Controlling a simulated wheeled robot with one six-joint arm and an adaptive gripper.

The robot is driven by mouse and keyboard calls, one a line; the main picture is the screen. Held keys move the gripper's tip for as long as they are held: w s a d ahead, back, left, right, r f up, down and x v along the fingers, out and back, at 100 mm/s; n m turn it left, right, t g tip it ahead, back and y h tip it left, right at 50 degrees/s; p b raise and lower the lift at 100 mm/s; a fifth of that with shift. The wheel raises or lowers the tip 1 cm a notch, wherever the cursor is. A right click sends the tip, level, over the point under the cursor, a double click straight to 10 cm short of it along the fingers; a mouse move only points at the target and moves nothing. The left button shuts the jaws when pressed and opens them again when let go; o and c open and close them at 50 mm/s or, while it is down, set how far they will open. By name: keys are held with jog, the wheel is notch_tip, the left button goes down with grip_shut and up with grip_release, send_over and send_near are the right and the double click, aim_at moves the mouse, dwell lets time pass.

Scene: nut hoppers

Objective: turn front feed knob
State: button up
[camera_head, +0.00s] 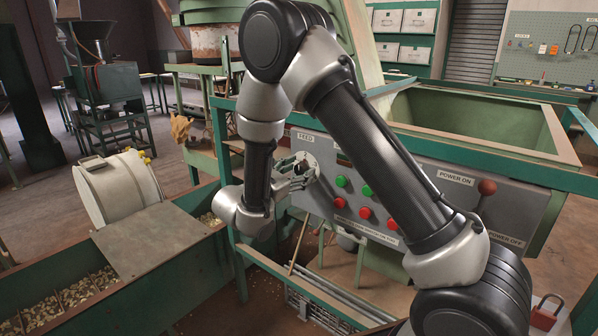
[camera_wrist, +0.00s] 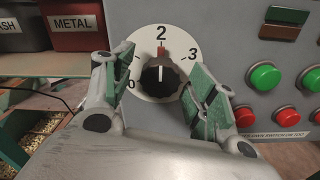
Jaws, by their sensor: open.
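The feed knob (camera_wrist: 160,76) is dark with a pale pointer line, set on a white round dial (camera_wrist: 153,92) with numbers. The pointer stands upright, toward the 2 at the top; 0 is at lower left and 3 at right. My gripper (camera_wrist: 161,72) is open, with one finger to the left of the knob and one to the right, gaps showing on both sides. In the head view my gripper (camera_head: 292,180) is at the grey control panel (camera_head: 330,158) under the FEED label (camera_head: 306,137), and it hides the knob.
Green buttons (camera_wrist: 265,77) and red buttons (camera_wrist: 243,116) sit right of the dial. A red-knobbed power lever (camera_head: 487,188) is at the panel's right end. A green frame rail (camera_head: 455,163) runs across above the panel. A METAL bin (camera_wrist: 75,24) stands at left.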

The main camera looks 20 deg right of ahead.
jog(key=shift+w+d, duration=0.2)
jog(key=shift+d, duration=0.05)
jog(key=c, duration=1)
jog(key=shift+c, duration=0.2)
jog(key=shift+n, duration=0.3)
jog(key=n, duration=0.5)
jog(key=shift+n, duration=0.3)
jog(key=n, duration=0.5)
jog(key=shift+n, duration=0.4)
